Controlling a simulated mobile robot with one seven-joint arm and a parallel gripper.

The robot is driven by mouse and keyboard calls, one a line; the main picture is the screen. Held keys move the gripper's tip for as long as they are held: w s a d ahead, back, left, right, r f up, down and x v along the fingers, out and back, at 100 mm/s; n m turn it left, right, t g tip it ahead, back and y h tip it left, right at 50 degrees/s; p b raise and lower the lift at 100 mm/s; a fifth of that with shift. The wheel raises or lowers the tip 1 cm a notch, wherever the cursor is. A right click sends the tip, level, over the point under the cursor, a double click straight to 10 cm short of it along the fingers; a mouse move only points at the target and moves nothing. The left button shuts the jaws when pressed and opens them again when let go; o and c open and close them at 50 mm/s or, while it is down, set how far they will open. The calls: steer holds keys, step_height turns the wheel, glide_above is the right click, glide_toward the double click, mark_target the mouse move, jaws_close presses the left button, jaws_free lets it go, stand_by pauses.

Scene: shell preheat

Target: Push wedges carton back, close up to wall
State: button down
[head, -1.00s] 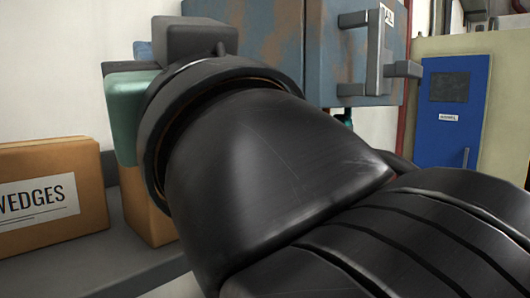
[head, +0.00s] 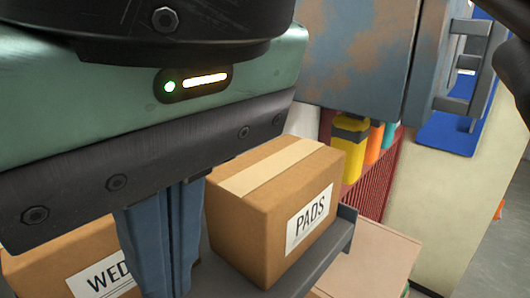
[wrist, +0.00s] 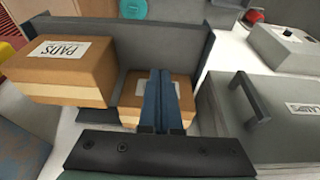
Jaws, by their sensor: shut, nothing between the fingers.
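The wedges carton (head: 45,272) is a brown box low at the left in the head view, with "WED" readable on its white label. My gripper's blue fingers (head: 163,262) are pressed together and point down in front of it, hiding part of the carton. In the wrist view the carton (wrist: 130,113) lies beyond my gripper's fingers (wrist: 161,75), which cover the middle of its label. I cannot tell whether the fingers touch it. The wall behind the carton is hidden in the head view by my gripper's body.
The pads carton (head: 262,222) stands beside the wedges carton on the grey shelf (head: 341,245). A grey case with a handle (wrist: 262,110) is at the right in the wrist view. A rusty blue cabinet (head: 365,60) hangs above, with yellow and orange bottles below it.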

mark_target(110, 242)
steer(key=b+x, duration=0.6)
steer(key=x, duration=0.3)
steer(key=shift+a, duration=0.1)
steer(key=w+a, duration=0.1)
steer(key=a, duration=0.1)
steer(key=shift+w+a+r, duration=0.25)
steer(key=shift+w, duration=0.15)
steer(key=shift+w+a, duration=0.35)
steer(key=shift+a, duration=0.05)
